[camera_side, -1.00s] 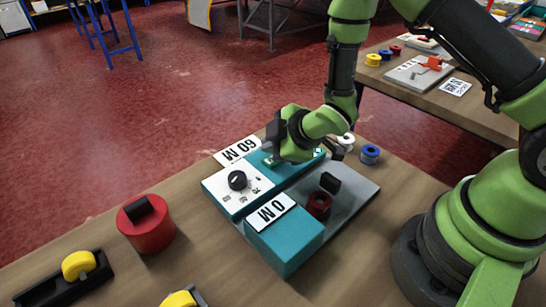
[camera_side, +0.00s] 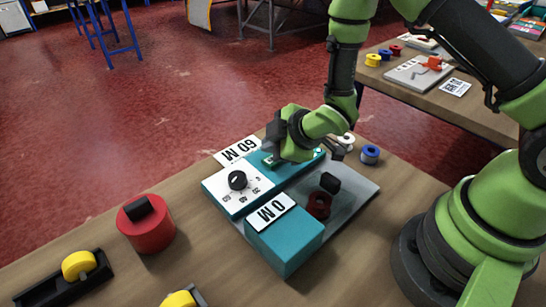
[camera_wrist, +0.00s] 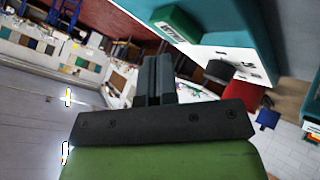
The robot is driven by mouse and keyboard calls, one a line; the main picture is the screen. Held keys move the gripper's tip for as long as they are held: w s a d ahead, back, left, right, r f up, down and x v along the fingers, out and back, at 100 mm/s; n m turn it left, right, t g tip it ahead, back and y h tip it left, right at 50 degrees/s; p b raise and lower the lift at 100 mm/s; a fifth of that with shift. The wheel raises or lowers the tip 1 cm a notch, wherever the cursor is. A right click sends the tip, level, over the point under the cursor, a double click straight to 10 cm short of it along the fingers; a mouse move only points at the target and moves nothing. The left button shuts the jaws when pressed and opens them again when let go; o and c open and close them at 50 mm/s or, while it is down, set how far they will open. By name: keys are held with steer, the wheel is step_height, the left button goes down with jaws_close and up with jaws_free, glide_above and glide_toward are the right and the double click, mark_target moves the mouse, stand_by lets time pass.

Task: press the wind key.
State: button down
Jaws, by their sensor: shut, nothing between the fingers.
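The winding machine has a teal housing (camera_side: 285,237) on a grey base plate. A small green key (camera_side: 267,160) shows in part on the teal rear block beside my gripper (camera_side: 270,157). In the wrist view, a green key with a white label (camera_wrist: 180,24) stands on the teal block, above and right of my fingers; the lettering is not readable. My gripper (camera_wrist: 156,62) is shut and empty, with its fingertips close to the key. I cannot tell whether they touch it. The black dial knob (camera_side: 238,180) sits on a white scale.
Cards reading "60 M" (camera_side: 238,150) and "0 M" (camera_side: 270,210) mark the machine. A dark red spool (camera_side: 319,205) sits on the plate. White and blue spools (camera_side: 370,154) stand behind. The front table is partly clear.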

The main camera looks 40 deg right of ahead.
steer(key=shift+f, duration=0.1)
steer(key=shift+f, duration=0.3)
steer(key=shift+f, duration=0.4)
stand_by(0.8)
steer(key=shift+r, duration=0.85)
steer(key=shift+r, duration=2.5)
